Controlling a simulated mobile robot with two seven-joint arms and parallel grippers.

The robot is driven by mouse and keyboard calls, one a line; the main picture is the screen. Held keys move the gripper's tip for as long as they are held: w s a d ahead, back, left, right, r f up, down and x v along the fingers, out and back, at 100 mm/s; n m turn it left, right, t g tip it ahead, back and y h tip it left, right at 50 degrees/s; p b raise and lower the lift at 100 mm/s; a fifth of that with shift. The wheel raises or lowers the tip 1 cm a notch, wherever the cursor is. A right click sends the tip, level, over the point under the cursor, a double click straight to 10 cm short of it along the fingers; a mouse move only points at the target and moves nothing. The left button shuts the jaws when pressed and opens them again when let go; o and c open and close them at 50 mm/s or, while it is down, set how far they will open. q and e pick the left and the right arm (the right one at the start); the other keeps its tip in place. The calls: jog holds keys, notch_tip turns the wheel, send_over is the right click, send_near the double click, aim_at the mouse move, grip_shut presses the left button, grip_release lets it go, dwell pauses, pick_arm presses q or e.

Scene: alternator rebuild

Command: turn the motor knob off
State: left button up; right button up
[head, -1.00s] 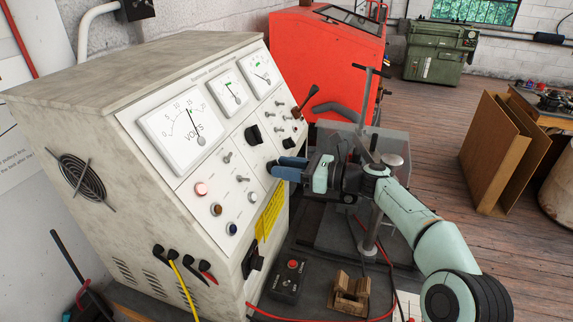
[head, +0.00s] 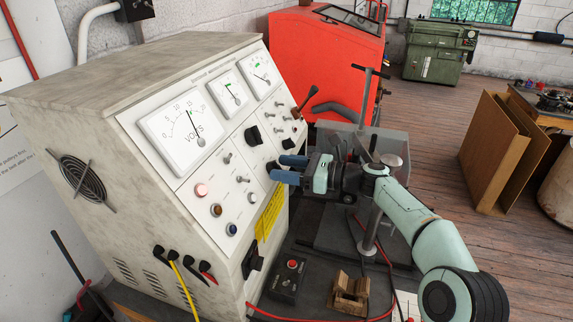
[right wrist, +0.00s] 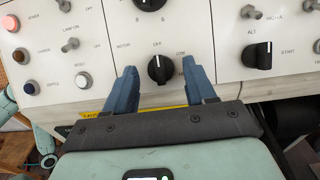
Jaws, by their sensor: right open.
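The motor knob (right wrist: 160,68) is a black knob with a white mark on its upper side, under the "MOTOR" and "OFF" lettering in the right wrist view. In the head view the motor knob (head: 271,166) shows as a small dark shape just left of my right gripper (head: 287,169). My right gripper is open in front of the panel. In the right wrist view its two blue fingers (right wrist: 160,86) stand apart, one on each side below the knob. I cannot tell whether they touch it. My left gripper is not in view.
The sloped test bench panel (head: 190,185) carries gauges, switches and lamps. Another black knob (right wrist: 150,3) sits above the motor knob, and the ALT/START knob (right wrist: 257,55) is to its right. A yellow tag (head: 269,215) hangs below. A grey stand (head: 371,225) is near my right arm.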

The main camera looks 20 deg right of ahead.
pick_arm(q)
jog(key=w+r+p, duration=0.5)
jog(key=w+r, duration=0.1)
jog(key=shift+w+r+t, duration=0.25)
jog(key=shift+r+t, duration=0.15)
pick_arm(e)
notch_tip(320, 180, up, 20)
